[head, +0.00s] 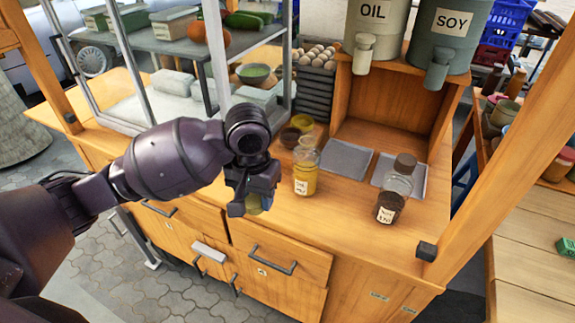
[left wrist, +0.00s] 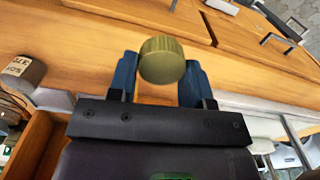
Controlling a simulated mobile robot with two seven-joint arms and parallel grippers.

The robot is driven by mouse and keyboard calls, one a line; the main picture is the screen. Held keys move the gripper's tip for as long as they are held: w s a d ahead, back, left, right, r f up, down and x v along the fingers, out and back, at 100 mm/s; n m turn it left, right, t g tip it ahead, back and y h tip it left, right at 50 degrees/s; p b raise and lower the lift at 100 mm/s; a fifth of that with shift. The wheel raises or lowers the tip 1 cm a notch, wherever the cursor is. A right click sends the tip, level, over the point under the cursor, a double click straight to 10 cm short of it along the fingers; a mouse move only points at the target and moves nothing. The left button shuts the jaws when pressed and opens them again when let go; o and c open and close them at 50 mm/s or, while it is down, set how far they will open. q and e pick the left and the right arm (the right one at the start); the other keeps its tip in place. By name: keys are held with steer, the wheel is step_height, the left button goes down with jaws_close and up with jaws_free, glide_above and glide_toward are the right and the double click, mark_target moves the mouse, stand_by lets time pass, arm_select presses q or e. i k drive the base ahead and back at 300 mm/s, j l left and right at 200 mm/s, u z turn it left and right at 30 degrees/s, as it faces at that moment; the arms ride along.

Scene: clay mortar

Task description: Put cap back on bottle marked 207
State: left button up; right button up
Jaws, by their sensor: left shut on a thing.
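My left gripper (head: 250,203) is shut on an olive-yellow ribbed cap (left wrist: 162,60), held between its blue fingertips. In the head view the cap (head: 254,205) shows just below the fingers, over the counter's front edge. A clear bottle with yellow contents (head: 305,178) stands upright on the counter just right of the gripper. It has a white label and no cap shows on its neck. The label numbers are too small to read surely. My right gripper is not in view.
Grey trays (head: 346,159) lie behind the bottles. Small bowls (head: 302,123) stand behind the yellow bottle. OIL (head: 372,25) and SOY (head: 447,35) dispensers sit on a wooden shelf. A glass case (head: 197,75) is at left, and a wooden post (head: 515,130) at right.

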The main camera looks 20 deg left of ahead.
mark_target(307, 156)
steer(key=j+u, duration=0.1)
steer(key=j, duration=1.4)
steer(key=i+j+u, duration=0.15)
steer(key=j, duration=0.6)
